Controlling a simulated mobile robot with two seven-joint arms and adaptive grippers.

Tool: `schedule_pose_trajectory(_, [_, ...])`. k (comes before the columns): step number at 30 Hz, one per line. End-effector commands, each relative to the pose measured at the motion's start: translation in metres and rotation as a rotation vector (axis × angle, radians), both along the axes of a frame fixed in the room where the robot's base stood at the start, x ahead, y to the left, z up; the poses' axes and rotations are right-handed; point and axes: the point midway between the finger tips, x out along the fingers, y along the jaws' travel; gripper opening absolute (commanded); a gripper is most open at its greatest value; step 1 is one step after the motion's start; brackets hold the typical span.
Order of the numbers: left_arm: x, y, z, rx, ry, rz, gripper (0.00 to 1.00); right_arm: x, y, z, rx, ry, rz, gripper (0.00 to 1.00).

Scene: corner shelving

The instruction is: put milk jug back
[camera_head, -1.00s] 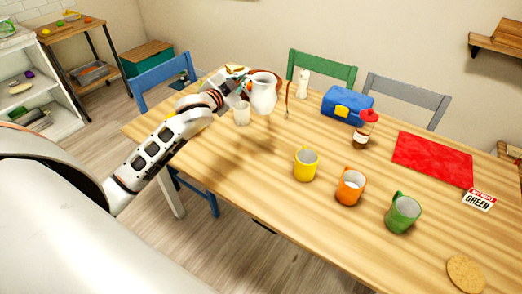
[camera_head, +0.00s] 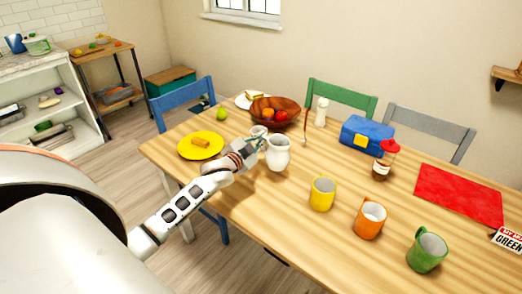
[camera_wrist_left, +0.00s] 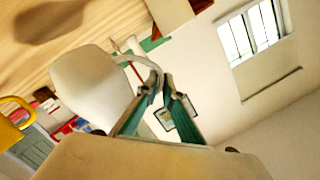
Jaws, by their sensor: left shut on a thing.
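The milk jug (camera_head: 278,154) is white and upright in the head view, over the table's left half. My left gripper (camera_head: 256,144) is at the jug's left side, shut on its handle. In the left wrist view the jug (camera_wrist_left: 88,88) fills the left middle, and the green-tipped fingers (camera_wrist_left: 157,88) close around its curved handle. A dark shadow lies on the wood apart from the jug, so the jug is held above the table. My right gripper is in neither view.
A white cup (camera_head: 258,132) stands just behind the jug. A wooden fruit bowl (camera_head: 276,108) is behind it, and a yellow plate (camera_head: 201,146) is to the left. Yellow (camera_head: 322,194), orange (camera_head: 370,220) and green (camera_head: 427,250) mugs stand to the right. The front left tabletop is clear.

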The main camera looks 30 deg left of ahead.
Motion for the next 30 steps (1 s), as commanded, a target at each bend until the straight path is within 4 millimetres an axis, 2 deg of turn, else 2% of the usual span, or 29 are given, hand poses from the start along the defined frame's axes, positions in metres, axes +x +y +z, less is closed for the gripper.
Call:
schedule_pose_trajectory(10, [0.0, -0.001, -0.04, -0.003, -0.001, 0.0, 0.0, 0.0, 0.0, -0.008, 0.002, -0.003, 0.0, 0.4])
schedule_pose_trajectory(24, [0.0, -0.001, -0.046, -0.002, -0.002, 0.0, 0.0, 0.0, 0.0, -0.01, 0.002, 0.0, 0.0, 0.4])
schedule_pose_trajectory(25, [0.0, 0.0, -0.047, 0.0, 0.0, 0.0, 0.14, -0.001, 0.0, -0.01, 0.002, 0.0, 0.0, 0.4])
schedule_pose_trajectory(26, [0.0, 0.0, -0.046, 0.0, 0.0, 0.0, 0.22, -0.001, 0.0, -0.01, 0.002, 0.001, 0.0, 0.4])
schedule_pose_trajectory(30, [0.0, -0.001, -0.046, 0.0, 0.0, 0.0, 0.23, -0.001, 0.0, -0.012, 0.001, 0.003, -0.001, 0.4])
